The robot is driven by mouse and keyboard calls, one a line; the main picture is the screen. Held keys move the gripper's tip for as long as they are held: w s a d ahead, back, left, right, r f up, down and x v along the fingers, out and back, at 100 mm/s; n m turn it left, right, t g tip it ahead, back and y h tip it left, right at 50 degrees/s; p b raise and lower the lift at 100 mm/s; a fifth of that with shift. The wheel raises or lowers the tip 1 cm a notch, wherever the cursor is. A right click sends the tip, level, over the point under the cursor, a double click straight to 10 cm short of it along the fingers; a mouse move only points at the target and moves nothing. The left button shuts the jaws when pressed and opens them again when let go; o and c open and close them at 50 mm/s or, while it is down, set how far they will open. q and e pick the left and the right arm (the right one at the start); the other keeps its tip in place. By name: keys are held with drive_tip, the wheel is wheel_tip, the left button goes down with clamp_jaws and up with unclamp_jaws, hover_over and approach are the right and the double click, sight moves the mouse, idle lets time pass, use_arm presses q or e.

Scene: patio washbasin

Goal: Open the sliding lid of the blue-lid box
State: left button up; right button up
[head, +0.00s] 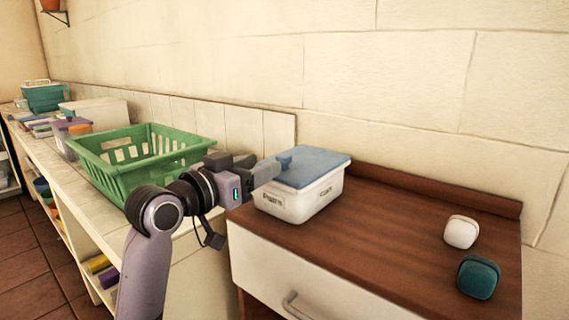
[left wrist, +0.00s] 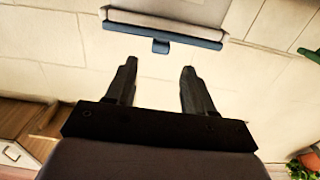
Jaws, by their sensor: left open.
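The blue-lid box (head: 312,200) is a white, labelled container on the brown wooden top. Its blue lid (head: 318,167) covers the top, and a small blue tab (head: 285,161) sticks up at its left end. The lid's edge (left wrist: 200,40) and tab (left wrist: 160,46) also show in the left wrist view. My left gripper (head: 268,171) is at the left end of the box, close to the tab. In the left wrist view its two fingers (left wrist: 158,75) are apart with nothing between them, and the tab lies beyond the tips. My right gripper is not in view.
A green basket (head: 120,180) stands on the pale counter behind my left arm. A white rounded object (head: 461,232) and a teal one (head: 478,278) lie at the right of the wooden top. The wood between them and the box is clear. A drawer handle (head: 296,306) is below.

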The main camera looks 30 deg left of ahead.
sight(280, 158)
use_arm(q)
drive_tip(key=shift+w+d, duration=0.15)
drive_tip(key=shift+w, duration=1.45)
drive_tip(key=shift+w+d, duration=0.15)
drive_tip(key=shift+w, duration=1.45)
clamp_jaws()
